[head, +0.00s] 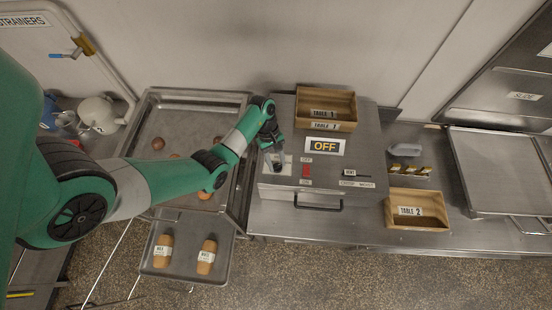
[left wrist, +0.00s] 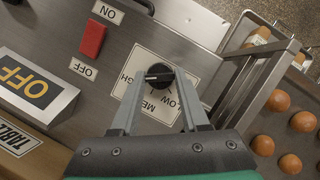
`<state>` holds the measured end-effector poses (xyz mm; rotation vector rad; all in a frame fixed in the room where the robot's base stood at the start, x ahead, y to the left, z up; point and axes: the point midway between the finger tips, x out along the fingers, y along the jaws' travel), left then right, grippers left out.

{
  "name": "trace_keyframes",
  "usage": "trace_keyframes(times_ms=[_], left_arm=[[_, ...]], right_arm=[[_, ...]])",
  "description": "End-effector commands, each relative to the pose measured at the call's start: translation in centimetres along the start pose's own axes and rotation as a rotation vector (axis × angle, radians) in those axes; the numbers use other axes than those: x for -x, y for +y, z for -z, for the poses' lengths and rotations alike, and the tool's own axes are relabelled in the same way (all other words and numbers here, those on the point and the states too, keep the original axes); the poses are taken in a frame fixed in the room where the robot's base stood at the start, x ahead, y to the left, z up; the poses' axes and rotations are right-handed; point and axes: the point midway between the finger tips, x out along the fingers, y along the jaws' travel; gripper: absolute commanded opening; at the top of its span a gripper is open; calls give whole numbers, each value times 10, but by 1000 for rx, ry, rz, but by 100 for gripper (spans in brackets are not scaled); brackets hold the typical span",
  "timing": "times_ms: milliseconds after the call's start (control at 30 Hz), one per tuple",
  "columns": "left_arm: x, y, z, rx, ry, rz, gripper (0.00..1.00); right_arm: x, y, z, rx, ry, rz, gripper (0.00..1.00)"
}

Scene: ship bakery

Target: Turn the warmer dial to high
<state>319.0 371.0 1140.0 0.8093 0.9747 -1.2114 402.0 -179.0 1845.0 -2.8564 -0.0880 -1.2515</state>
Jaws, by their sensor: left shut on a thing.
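The black warmer dial (left wrist: 159,76) sits on a white plate (left wrist: 207,62) marked LOW, MED and a partly covered HIGH. My left gripper (left wrist: 160,84) is shut on the dial, one finger on each side. A pale line on the dial lies roughly level in the left wrist view; which mark it points to is hard to tell. In the head view my left gripper (head: 273,152) reaches down over the plate (head: 286,169) and hides most of the dial. The warmer (head: 330,188) is a steel box. My right gripper is not in view.
An OFF sign (head: 324,146) and a red switch (head: 306,170) are beside the dial. A wooden TABLE 1 box (head: 325,105) stands behind on the warmer. A steel tray (head: 195,97) with round buns is left; a TABLE 2 box (head: 417,212) is right.

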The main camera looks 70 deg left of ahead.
Motion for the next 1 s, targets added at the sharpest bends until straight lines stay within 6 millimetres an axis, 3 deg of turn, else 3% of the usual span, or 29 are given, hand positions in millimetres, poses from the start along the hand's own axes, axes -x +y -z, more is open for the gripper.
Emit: trace_keyframes(times_ms=[667,700,867,1000], left_arm=[[0,0,0,-74,0,31,0],[0,0,0,-74,0,31,47],[0,0,0,-73,0,31,75],[0,0,0,-72,0,30,75]], right_arm=[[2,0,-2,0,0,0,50],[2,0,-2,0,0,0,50],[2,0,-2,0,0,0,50],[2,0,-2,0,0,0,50]])
